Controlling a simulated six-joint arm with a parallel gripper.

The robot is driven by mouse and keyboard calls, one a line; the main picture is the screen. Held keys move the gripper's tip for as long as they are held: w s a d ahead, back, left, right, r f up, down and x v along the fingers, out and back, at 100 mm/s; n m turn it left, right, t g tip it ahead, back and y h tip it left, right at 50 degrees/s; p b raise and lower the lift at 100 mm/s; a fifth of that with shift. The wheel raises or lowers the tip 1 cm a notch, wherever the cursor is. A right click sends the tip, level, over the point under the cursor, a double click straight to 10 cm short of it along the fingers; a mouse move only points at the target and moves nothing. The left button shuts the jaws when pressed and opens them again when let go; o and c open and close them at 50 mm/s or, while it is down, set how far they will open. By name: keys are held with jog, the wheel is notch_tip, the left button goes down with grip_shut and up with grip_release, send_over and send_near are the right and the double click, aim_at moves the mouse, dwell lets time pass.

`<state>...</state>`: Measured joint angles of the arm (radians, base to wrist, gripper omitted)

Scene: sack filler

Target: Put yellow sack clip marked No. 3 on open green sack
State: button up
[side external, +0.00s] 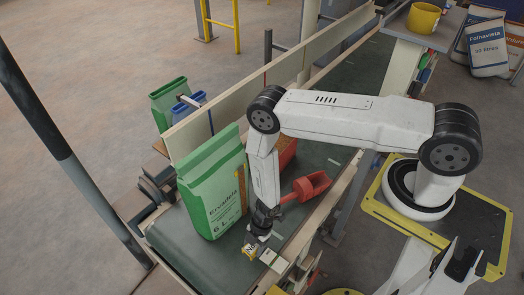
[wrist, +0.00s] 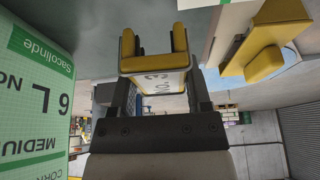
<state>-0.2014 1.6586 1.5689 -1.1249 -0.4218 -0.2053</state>
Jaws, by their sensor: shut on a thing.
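My gripper (side external: 262,226) is low over the belt near its front end, shut on a yellow clip (side external: 249,249). In the wrist view the clip (wrist: 157,64) sits between the two dark fingers, with its two yellow prongs pointing away and a white label reading "No. 3". A large green sack (side external: 212,195) stands upright on the belt, just left of my gripper and apart from it. Its printed side (wrist: 36,100) fills the left of the wrist view. I cannot tell whether its top is open.
A red scoop (side external: 311,186) lies on the dark green belt (side external: 188,246), right of my gripper. White tags (side external: 273,260) are by the near rail. Beyond the far board (side external: 240,85) stand another green sack (side external: 169,103) and a blue one (side external: 189,106). A yellow part (wrist: 264,42) juts in at upper right.

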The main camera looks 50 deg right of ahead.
aim_at(254, 250)
jog(key=shift+f, duration=1.7)
jog(key=shift+r, duration=0.15)
jog(key=shift+r, duration=4.25)
jog(key=shift+f, duration=4.95)
jog(key=shift+v, duration=2.85)
jog(key=shift+w+d+f, duration=0.1)
jog(key=shift+w+f, duration=0.05)
jog(key=shift+f, duration=0.15)
jog(key=shift+x, duration=2.6)
jog(key=shift+r, duration=0.6)
